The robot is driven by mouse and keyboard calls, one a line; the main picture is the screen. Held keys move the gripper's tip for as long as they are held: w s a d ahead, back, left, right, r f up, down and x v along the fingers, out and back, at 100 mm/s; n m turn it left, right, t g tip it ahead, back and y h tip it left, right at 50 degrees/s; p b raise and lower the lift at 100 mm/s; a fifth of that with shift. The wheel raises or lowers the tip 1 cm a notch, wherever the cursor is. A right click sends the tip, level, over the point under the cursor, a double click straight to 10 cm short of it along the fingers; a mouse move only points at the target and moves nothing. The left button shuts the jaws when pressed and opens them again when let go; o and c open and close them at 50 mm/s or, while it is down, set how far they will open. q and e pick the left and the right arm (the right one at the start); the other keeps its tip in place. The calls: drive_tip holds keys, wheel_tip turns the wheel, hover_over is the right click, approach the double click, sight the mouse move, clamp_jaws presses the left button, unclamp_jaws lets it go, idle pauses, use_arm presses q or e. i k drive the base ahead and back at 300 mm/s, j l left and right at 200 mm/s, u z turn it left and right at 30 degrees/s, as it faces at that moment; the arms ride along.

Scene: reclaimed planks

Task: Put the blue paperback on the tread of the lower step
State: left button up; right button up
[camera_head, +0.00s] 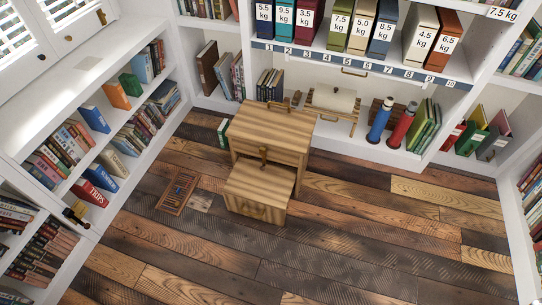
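A small wooden step stool stands on the floor in the middle of the view. The tread of the lower step (260,181) is bare light wood, in front of and below the higher top (272,125). A blue book (95,119) leans face-out on the left shelf, between other books. Another blue book (141,66) stands farther back on that shelf, and a blue one (102,177) lies lower down. I cannot tell which of these is the blue paperback. Neither of my grippers is in view.
Bookshelves line the left, back and right. The front plank floor (330,240) is clear.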

sight(253, 184)
drive_tip(key=u, duration=1.25)
drive_tip(key=i+l+z, duration=0.1)
drive_tip(key=z, duration=0.35)
drive_tip(key=i+z, duration=0.1)
drive_tip(key=z, duration=0.4)
drive_tip(key=i+z, duration=0.15)
drive_tip(key=z, duration=0.3)
